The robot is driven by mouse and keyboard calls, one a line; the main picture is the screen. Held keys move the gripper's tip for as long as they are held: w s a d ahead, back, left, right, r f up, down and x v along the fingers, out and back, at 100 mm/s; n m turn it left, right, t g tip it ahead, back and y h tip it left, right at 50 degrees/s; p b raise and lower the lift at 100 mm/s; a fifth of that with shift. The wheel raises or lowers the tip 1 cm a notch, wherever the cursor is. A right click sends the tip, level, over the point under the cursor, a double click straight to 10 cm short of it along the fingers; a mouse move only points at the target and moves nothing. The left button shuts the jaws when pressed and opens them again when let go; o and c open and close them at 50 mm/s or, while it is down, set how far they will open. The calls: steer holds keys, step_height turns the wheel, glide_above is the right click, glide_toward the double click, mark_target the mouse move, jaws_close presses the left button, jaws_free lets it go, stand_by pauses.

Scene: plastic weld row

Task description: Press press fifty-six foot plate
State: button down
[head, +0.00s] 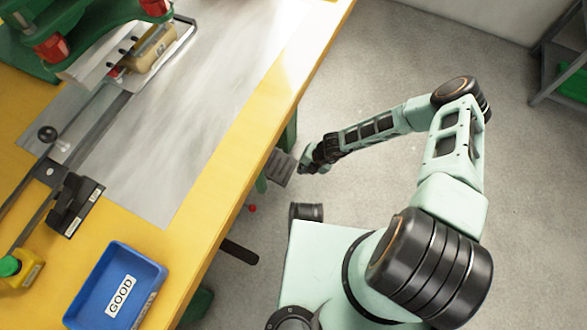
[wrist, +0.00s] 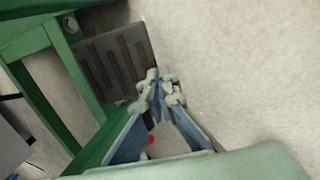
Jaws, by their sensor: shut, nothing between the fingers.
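A dark grey ribbed foot plate (head: 281,168) shows low beside the yellow table's right edge in the head view. In the wrist view the foot plate (wrist: 113,62) lies at upper left, next to a green frame. No number can be read on it. My gripper (head: 303,166) is just right of the plate in the head view. In the wrist view my gripper (wrist: 159,88) is shut and empty, its tips by the plate's lower right corner. I cannot tell whether they touch it.
The yellow table (head: 235,200) edge runs close to the left of my arm. A blue GOOD tray (head: 150,265) sits on it. Green frame bars (wrist: 42,85) stand left of the plate. A small red object (head: 252,208) is below the edge.

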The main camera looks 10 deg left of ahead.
steer(key=v, duration=0.2)
steer(key=d+p+v, duration=0.1)
steer(key=v, duration=0.2)
steer(key=shift+s+d+f, duration=0.1)
steer(key=shift+f, duration=0.1)
steer(key=shift+s, duration=0.15)
stand_by(0.6)
